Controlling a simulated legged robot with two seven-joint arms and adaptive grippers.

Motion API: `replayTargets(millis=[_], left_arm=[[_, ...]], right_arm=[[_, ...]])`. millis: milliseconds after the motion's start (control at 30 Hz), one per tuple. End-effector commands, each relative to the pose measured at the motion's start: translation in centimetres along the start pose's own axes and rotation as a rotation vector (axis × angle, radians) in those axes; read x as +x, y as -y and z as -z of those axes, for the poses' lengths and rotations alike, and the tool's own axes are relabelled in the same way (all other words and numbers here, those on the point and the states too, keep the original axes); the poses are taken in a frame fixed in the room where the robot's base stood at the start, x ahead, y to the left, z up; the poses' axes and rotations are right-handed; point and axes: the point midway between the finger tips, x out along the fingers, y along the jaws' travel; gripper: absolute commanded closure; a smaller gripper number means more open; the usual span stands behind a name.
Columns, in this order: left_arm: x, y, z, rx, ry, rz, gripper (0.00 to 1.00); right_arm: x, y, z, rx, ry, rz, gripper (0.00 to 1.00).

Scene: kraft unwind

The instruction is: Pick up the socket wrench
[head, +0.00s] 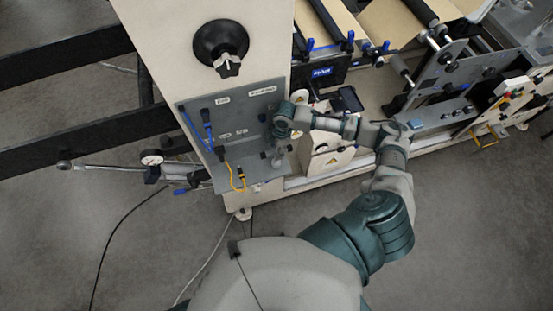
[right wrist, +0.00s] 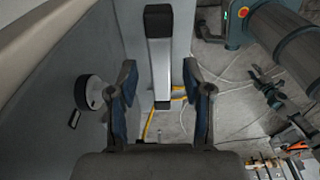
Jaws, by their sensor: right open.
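My right gripper (head: 277,154) is at the right side of the grey tool panel (head: 196,118) on the cream machine cabinet. In the right wrist view its two blue-padded fingers (right wrist: 160,84) are open. A straight bar with a silver face and black ends (right wrist: 160,58) shows upright between and beyond the fingers, apparently clear of both. It may be the socket wrench, but I cannot tell for certain. In the head view the gripper and arm cover that spot. My left gripper is in neither view.
Machine rollers (head: 402,68) lie to the right.

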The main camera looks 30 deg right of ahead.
Motion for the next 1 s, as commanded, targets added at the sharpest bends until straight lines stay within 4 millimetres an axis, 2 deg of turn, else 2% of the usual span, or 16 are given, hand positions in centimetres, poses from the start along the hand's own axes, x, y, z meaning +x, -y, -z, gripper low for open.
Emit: replayTargets(millis=[133, 367, 567, 1000], left_arm=[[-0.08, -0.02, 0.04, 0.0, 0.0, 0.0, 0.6], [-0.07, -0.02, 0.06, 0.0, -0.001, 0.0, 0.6], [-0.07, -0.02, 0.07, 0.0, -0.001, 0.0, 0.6], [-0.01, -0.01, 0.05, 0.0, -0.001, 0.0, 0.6]], right_arm=[[1.5, 0.05, -0.02, -0.001, 0.001, 0.0, 0.5], [1.66, 0.04, -0.02, -0.001, 0.001, -0.001, 0.5], [1.63, 0.02, -0.03, -0.001, 0.001, -0.001, 1.0], [1.24, -0.06, 0.03, 0.0, 0.0, -0.003, 1.0]])
